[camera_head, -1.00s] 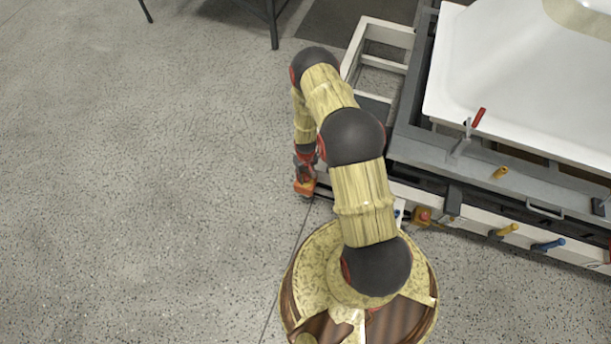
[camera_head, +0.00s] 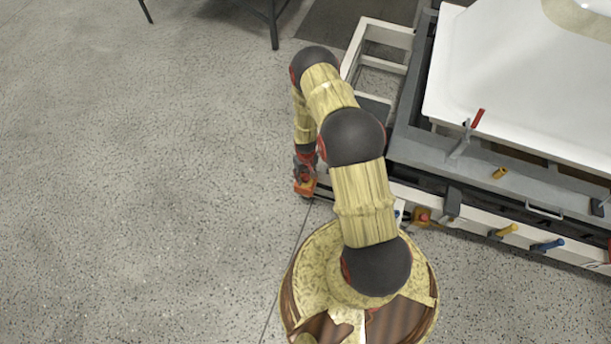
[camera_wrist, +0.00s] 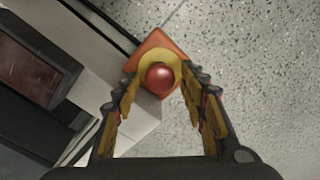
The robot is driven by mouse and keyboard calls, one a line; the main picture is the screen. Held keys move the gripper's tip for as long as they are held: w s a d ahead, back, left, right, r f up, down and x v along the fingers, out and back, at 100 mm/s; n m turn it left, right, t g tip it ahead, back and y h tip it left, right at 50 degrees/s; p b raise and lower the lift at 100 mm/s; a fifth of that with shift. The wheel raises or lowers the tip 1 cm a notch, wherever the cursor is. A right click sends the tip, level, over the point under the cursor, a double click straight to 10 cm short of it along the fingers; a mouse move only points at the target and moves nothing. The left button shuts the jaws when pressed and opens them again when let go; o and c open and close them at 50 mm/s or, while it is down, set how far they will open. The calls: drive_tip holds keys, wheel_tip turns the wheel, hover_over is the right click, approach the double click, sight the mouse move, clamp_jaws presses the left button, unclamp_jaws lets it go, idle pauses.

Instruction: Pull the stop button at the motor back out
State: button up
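The stop button (camera_wrist: 160,78) is a red dome in a yellow ring on an orange box (camera_wrist: 152,44), in the upper middle of the wrist view. My gripper (camera_wrist: 163,92) is open, with one finger on each side of the button. The fingertips overlap the outer part of the yellow ring in the picture; I cannot tell whether they touch the button. In the head view my gripper (camera_head: 304,172) points down at the left end of the frame, and the orange box (camera_head: 303,188) shows just below it. The button is hidden there.
The white bathtub shell (camera_head: 510,80) lies at right. The floor (camera_head: 150,180) at left is clear.

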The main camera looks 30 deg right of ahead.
drive_tip(key=shift+o, duration=0.4)
drive_tip(key=shift+r, duration=0.1)
drive_tip(key=shift+r+p, duration=1.75)
drive_tip(key=shift+r, duration=1.2)
drive_tip(key=s+a+r+g+y, duration=0.1)
drive_tip(key=s+a+r+g, duration=0.2)
drive_tip(key=s, duration=0.6)
drive_tip(key=s+a+r, duration=0.1)
drive_tip(key=a+r, duration=0.1)
drive_tip(key=r, duration=1.5)
drive_tip(key=a+r, duration=0.2)
drive_tip(key=r, duration=1.6)
drive_tip(key=s+a+r+t, duration=0.2)
drive_tip(key=s+r+t, duration=0.1)
drive_tip(key=r, duration=0.6)
drive_tip(key=s+a+r+n+t, duration=0.1)
drive_tip(key=s+a+r+t, duration=0.1)
drive_tip(key=r, duration=0.8)
drive_tip(key=s+a+r+t+h, duration=0.1)
drive_tip(key=s+a+r+t, duration=0.2)
drive_tip(key=r, duration=0.6)
drive_tip(key=shift+s+r+t, duration=0.2)
drive_tip(key=shift+s+t, duration=0.1)
drive_tip(key=shift+s, duration=0.65)
